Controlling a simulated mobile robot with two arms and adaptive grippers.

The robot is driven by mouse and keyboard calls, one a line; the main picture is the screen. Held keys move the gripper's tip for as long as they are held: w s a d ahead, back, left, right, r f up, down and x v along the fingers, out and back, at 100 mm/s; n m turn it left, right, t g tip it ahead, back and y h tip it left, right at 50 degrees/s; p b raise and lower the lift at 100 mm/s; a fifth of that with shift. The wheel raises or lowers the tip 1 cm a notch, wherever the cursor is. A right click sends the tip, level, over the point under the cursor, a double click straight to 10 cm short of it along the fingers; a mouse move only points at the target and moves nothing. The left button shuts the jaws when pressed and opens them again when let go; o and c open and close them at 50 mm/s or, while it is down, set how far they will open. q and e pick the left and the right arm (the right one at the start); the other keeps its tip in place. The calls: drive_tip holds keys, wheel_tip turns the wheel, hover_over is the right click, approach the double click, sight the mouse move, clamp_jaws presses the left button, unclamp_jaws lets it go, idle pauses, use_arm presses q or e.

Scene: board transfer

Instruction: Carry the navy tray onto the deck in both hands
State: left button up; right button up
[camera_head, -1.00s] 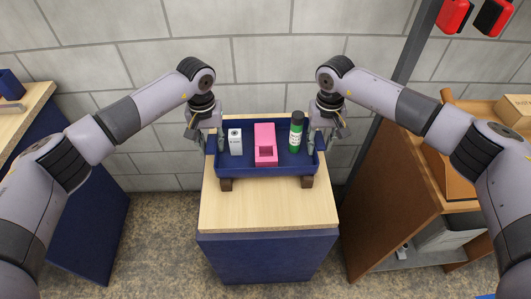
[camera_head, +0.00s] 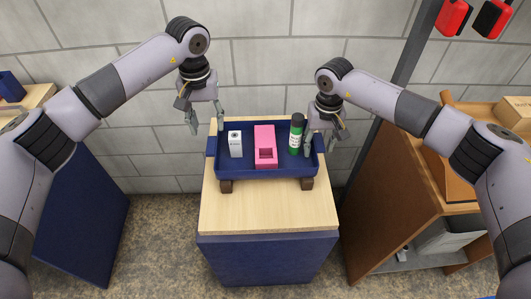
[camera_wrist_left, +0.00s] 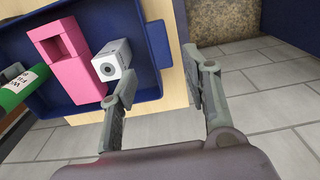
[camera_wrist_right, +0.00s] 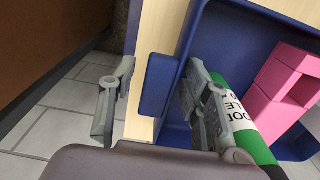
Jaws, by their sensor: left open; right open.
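The navy tray (camera_head: 268,173) rests level on dark brown blocks (camera_head: 226,186) on a wood-topped navy cabinet (camera_head: 268,212). It holds a pink block (camera_head: 265,146), a small white box (camera_head: 235,144) and a green bottle with a black cap (camera_head: 296,135). My left gripper (camera_head: 206,120) is open and empty, above and apart from the tray's left handle (camera_head: 211,145). My right gripper (camera_head: 320,143) is open at the tray's right end. In the right wrist view, its fingers stand either side of the right handle (camera_wrist_right: 158,85), one over the tray beside the bottle (camera_wrist_right: 240,120).
A second wood-topped navy cabinet (camera_head: 85,215) stands at the left. A brown wooden shelf unit (camera_head: 390,210) with a cardboard box (camera_head: 515,115) stands close on the right. A block wall is behind. The front of the middle cabinet's top is bare. I cannot tell which surface is the deck.

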drive_tip(key=shift+r, duration=0.4)
use_arm(q)
wheel_tip(320, 180, up, 3)
drive_tip(key=shift+f, duration=0.1)
use_arm(e)
wheel_tip(320, 180, up, 11)
idle(0.5)
